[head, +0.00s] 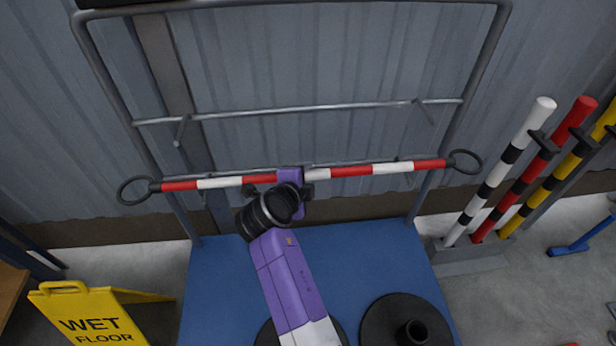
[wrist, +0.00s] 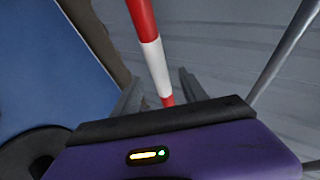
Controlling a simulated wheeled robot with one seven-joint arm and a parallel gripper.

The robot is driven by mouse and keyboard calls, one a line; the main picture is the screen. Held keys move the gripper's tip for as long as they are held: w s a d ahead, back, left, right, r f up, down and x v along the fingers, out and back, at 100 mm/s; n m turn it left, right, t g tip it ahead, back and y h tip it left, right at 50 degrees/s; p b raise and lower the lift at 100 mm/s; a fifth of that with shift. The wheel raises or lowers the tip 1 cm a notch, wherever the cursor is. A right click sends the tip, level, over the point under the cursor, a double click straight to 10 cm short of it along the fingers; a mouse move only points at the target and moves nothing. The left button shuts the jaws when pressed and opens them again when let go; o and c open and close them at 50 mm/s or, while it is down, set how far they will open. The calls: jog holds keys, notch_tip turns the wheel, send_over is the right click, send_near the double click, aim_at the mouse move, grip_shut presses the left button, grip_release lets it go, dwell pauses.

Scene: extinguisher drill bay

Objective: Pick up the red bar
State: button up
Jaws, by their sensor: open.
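The red bar (head: 351,171) is a long rod with red and white bands and a black ring at each end. It lies nearly level across the rack's lower hooks. My gripper (head: 290,185) is at the bar's middle in the head view and hides a short part of it. In the wrist view the bar (wrist: 152,55) runs down between the two grey fingers of my open gripper (wrist: 160,92). Whether the fingers touch it cannot be told.
The grey metal rack (head: 300,110) stands on a blue base (head: 225,285) against a corrugated wall. A black disc weight (head: 380,325) lies on the base. Striped poles (head: 505,165) stand at right, and a yellow wet-floor sign (head: 90,315) stands at lower left.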

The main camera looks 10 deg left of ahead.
jog(key=shift+x, duration=1.05)
grip_shut()
jog(key=shift+r, duration=0.2)
